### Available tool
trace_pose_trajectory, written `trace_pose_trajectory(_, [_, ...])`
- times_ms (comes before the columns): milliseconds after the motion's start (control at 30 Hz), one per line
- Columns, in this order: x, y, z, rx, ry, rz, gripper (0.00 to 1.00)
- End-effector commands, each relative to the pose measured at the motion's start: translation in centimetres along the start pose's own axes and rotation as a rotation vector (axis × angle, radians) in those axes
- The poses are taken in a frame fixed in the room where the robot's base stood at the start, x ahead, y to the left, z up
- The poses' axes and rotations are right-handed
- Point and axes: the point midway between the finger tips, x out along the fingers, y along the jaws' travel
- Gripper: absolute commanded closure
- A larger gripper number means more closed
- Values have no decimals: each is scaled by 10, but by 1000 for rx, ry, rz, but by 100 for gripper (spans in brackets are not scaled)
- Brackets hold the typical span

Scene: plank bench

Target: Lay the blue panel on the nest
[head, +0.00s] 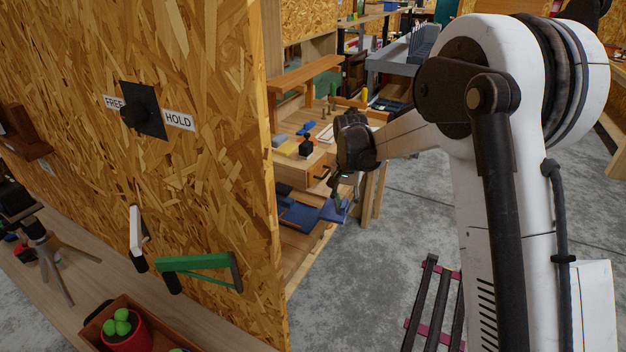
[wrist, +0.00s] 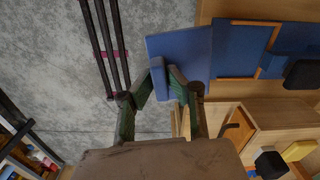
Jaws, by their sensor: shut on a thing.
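The blue panel (wrist: 190,50) is a flat square plate with a raised blue grip bar (wrist: 158,78). My gripper (wrist: 161,82) is shut on that bar, with one green finger on each side. In the head view my gripper (head: 346,181) is at the bench's right edge, with the panel (head: 336,210) below it, partly hidden. A blue area edged with thin wood strips (wrist: 271,48), which looks like the nest, lies to the right of the panel in the wrist view. In the head view it shows as blue on the lower bench level (head: 298,213). The panel's left part is over the floor.
A wooden box (wrist: 240,128) with a dark handle stands near the nest, with a black knob (wrist: 270,163) and a yellow block (wrist: 299,150) beyond it. A chipboard wall (head: 190,120) stands left of the arm. A dark slatted rack (head: 433,305) is on the floor.

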Motion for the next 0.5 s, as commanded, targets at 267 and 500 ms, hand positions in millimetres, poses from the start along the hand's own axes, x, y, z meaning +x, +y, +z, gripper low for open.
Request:
trace_pose_trajectory(267, [-27,-83,-17,127,0,-1,100])
trace_pose_trajectory(500, [-23,-96,-18,153,0,-1,100])
